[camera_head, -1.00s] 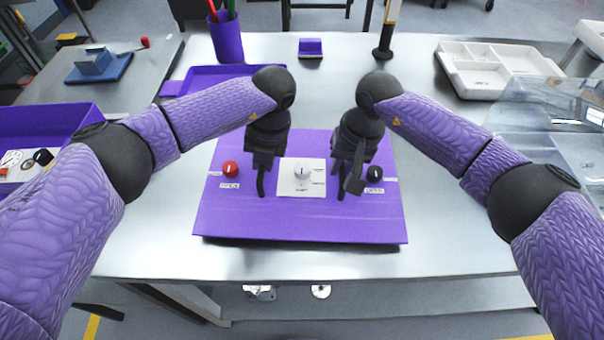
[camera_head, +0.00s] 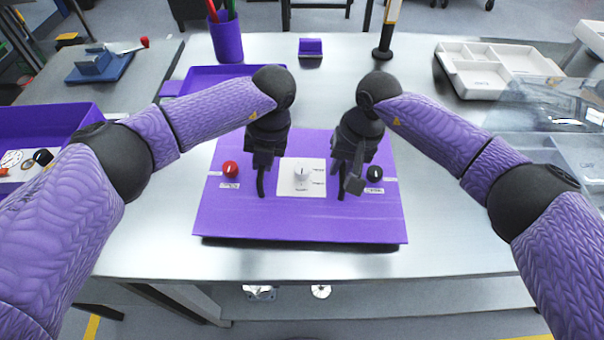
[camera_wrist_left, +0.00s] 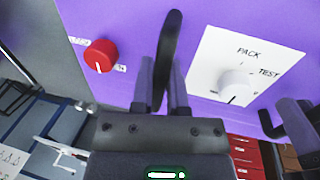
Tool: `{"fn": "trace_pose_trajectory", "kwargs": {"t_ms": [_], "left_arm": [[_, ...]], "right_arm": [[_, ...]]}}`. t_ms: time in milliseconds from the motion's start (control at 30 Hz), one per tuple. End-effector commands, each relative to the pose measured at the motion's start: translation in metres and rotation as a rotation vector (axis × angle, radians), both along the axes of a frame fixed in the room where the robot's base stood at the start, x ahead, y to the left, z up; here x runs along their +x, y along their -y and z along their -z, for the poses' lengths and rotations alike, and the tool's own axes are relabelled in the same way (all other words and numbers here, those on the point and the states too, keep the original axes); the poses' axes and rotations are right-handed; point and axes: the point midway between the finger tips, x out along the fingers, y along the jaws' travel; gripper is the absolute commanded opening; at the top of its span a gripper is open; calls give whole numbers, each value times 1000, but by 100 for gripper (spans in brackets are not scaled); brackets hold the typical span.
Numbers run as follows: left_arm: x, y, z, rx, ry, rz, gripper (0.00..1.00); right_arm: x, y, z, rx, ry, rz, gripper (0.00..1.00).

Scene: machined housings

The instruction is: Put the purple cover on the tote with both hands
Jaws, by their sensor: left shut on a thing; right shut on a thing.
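The purple cover (camera_head: 300,218) is a flat panel in the middle of the table in the head view. It carries a red knob (camera_head: 230,169), a white knob on a white plate (camera_head: 301,188) and a black knob (camera_head: 375,173). My left gripper (camera_head: 262,170) is shut on a black curved handle (camera_wrist_left: 168,55) of the cover, between the red knob and the white plate. My right gripper (camera_head: 347,170) is shut at the matching place between the white plate and the black knob. No tote shows clearly under the cover; the panel hides what is below.
A purple open bin (camera_head: 70,118) stands at the left, with small parts inside. A purple tray (camera_head: 180,88) lies behind my left arm. A purple pen cup (camera_head: 228,42) and a white divided tray (camera_head: 460,75) stand at the back. The table front is clear.

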Motion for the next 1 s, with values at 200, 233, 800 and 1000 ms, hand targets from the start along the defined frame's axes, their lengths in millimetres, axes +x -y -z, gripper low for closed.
{"fn": "trace_pose_trajectory", "kwargs": {"t_ms": [200,233,800,1000], "left_arm": [[0,0,0,1,0,-1,0],[0,0,0,1,0,-1,0],[1,0,-61,1,19,0,0],[1,0,-58,1,18,0,0]], "right_arm": [[0,0,0,0,0,0,0],[0,0,0,0,0,0,0],[1,0,-61,0,19,1,0],[1,0,-58,0,18,1,0]]}}
